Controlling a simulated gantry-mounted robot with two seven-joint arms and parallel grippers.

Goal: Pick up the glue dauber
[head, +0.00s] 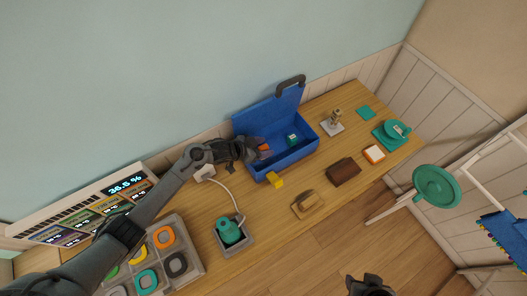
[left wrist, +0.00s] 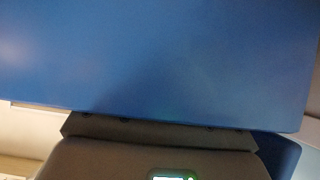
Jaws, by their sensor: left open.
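I cannot tell for sure which small item is the glue dauber. A small upright piece (head: 336,117) stands on a pale square base to the right of the open blue box (head: 292,158). My left gripper (head: 252,149) is open at the left end of the blue box, close to its raised lid (head: 268,115). In the left wrist view a blue surface (left wrist: 160,60) fills most of the picture, and the fingertips do not show clearly. My right gripper (head: 370,286) is at the bottom edge, away from the table; its fingers are unclear.
An orange item (head: 264,148) and a green-white item (head: 292,139) lie in the box. A yellow block (head: 275,180), brown case (head: 343,172) and wooden-looking tool (head: 307,204) lie in front. A corded teal pot (head: 229,231) sits left. A teal stool (head: 437,187) stands right.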

